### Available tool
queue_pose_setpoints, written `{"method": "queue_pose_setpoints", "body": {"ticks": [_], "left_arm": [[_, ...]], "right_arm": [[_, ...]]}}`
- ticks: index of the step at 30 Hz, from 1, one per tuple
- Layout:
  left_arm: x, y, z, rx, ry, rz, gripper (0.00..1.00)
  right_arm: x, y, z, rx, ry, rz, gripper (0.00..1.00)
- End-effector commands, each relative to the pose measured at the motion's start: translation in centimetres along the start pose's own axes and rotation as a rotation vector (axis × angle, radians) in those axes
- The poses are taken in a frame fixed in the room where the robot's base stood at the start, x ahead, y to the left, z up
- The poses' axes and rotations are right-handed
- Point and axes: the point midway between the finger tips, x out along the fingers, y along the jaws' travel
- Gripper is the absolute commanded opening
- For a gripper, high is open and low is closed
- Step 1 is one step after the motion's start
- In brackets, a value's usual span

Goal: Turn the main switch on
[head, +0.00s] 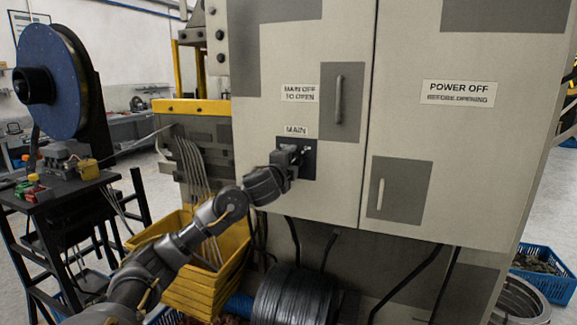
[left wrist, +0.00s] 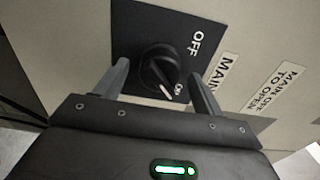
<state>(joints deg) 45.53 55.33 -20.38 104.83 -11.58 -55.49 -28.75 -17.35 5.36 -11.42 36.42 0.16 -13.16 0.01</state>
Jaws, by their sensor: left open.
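The main switch is a round black knob (left wrist: 158,70) on a dark square plate (left wrist: 125,25) with OFF and ON lettering. The knob's white mark lies close to the ON lettering in the left wrist view. In the head view the plate (head: 308,168) sits on the grey cabinet door under a MAIN label (head: 296,130), and my gripper mostly covers the knob. My left gripper (head: 293,152) is open at the plate. In the left wrist view its fingers stand on either side of the knob; whether they touch it I cannot tell. My right gripper is not in view.
The cabinet (head: 345,190) has a door handle (head: 338,100) right of the switch and another handle (head: 380,193) lower right. Yellow crates (head: 215,265) and a black coil (head: 295,297) lie below. A blue reel (head: 50,80) stands at left.

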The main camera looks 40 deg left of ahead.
Motion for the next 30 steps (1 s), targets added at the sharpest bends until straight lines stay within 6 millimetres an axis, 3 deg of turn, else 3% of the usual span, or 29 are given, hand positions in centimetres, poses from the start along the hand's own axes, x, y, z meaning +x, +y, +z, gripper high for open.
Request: {"method": "queue_pose_setpoints", "body": {"ticks": [5, 12, 18, 30], "left_arm": [[-1.9, 0.1, 0.0, 0.002, 0.001, 0.000, 0.69], [-6.8, -0.1, 0.0, 0.006, 0.002, 0.000, 0.69], [-9.7, -0.1, 0.1, 0.004, 0.000, 0.001, 0.69], [-10.7, 0.0, 0.1, 0.001, 0.000, 0.000, 0.69]], "right_arm": [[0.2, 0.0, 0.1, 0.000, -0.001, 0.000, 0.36], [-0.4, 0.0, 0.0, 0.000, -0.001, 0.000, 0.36], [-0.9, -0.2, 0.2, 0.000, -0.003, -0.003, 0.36], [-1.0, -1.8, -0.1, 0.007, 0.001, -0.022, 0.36]]}}
